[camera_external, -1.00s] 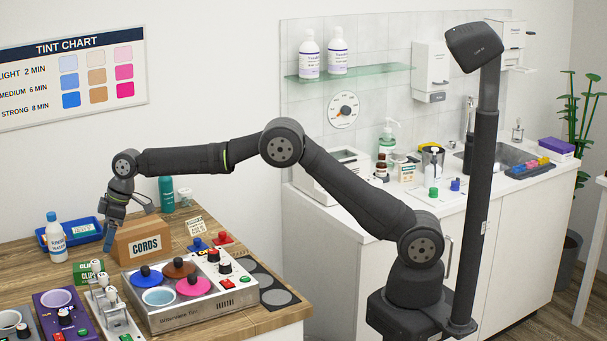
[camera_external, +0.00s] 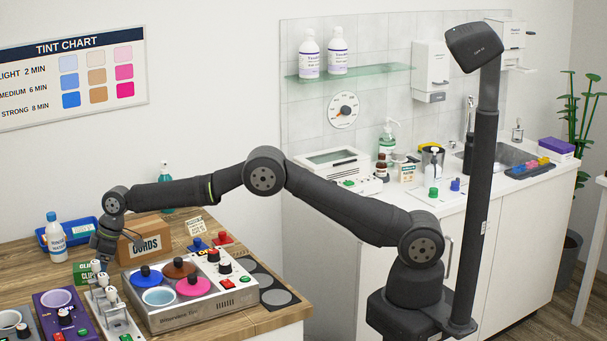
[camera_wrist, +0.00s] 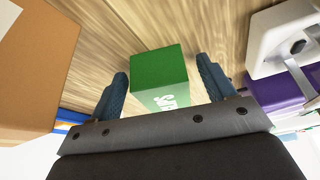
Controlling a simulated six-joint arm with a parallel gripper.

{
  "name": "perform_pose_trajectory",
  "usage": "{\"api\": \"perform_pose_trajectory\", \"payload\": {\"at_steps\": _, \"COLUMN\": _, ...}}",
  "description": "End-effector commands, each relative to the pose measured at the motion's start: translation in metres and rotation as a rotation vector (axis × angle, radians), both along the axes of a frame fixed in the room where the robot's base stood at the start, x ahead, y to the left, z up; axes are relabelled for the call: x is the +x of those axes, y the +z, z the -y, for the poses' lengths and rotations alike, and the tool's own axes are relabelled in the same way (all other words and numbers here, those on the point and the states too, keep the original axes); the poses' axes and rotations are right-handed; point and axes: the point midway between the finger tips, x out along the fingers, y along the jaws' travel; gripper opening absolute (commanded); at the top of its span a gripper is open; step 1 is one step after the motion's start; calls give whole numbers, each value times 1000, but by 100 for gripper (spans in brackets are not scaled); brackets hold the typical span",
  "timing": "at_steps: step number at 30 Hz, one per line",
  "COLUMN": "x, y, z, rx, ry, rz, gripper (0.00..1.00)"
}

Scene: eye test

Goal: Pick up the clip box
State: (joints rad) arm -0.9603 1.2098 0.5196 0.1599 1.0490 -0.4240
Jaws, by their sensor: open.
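The clip box is a small green box (camera_external: 84,274) with white lettering, on the wooden table behind the white lever unit. In the external view my gripper (camera_external: 101,258) is low, just above and behind it, and partly hides it. In the wrist view the clip box (camera_wrist: 160,72) lies between my two blue-grey fingers (camera_wrist: 164,85), which are open. A gap shows on each side of the box. Whether the fingertips reach below its top I cannot tell.
The white lever unit (camera_external: 112,310) and purple warmer (camera_external: 75,320) are in front. A bottle (camera_external: 56,240) and blue tray (camera_external: 82,233) stand behind. Some bare wood (camera_wrist: 130,25) surrounds the box.

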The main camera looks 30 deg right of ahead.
Motion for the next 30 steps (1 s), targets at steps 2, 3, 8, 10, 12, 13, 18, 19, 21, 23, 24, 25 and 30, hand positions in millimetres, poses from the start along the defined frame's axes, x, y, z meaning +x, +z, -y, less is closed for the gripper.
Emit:
{"api": "perform_pose_trajectory", "payload": {"at_steps": 2, "x": 0, "y": 0, "z": 0, "rx": 0, "ry": 0, "rz": 0, "gripper": 75}}
{"api": "perform_pose_trajectory", "payload": {"at_steps": 3, "x": 0, "y": 0, "z": 0, "rx": 0, "ry": 0, "rz": 0, "gripper": 72}}
{"api": "perform_pose_trajectory", "payload": {"at_steps": 8, "x": 0, "y": 0, "z": 0, "rx": 0, "ry": 0, "rz": 0, "gripper": 40}}
{"api": "perform_pose_trajectory", "payload": {"at_steps": 10, "x": 0, "y": 0, "z": 0, "rx": 0, "ry": 0, "rz": 0, "gripper": 26}}
{"api": "perform_pose_trajectory", "payload": {"at_steps": 12, "x": 0, "y": 1, "z": 0, "rx": 1, "ry": 0, "rz": 0, "gripper": 25}}
{"api": "perform_pose_trajectory", "payload": {"at_steps": 13, "x": 0, "y": 1, "z": 0, "rx": 1, "ry": 0, "rz": 0, "gripper": 25}}
{"api": "perform_pose_trajectory", "payload": {"at_steps": 18, "x": 0, "y": 3, "z": 0, "rx": 1, "ry": 0, "rz": 0, "gripper": 25}}
{"api": "perform_pose_trajectory", "payload": {"at_steps": 19, "x": 0, "y": 5, "z": 0, "rx": 2, "ry": 0, "rz": 1, "gripper": 25}}
{"api": "perform_pose_trajectory", "payload": {"at_steps": 21, "x": 1, "y": 13, "z": -1, "rx": 4, "ry": 0, "rz": 2, "gripper": 25}}
{"api": "perform_pose_trajectory", "payload": {"at_steps": 23, "x": 0, "y": 22, "z": 0, "rx": 4, "ry": 0, "rz": 2, "gripper": 25}}
{"api": "perform_pose_trajectory", "payload": {"at_steps": 24, "x": 0, "y": 30, "z": 0, "rx": 3, "ry": -1, "rz": 3, "gripper": 25}}
{"api": "perform_pose_trajectory", "payload": {"at_steps": 25, "x": 1, "y": 37, "z": -1, "rx": 3, "ry": -1, "rz": 3, "gripper": 25}}
{"api": "perform_pose_trajectory", "payload": {"at_steps": 30, "x": 0, "y": 71, "z": 0, "rx": 4, "ry": 0, "rz": 2, "gripper": 25}}
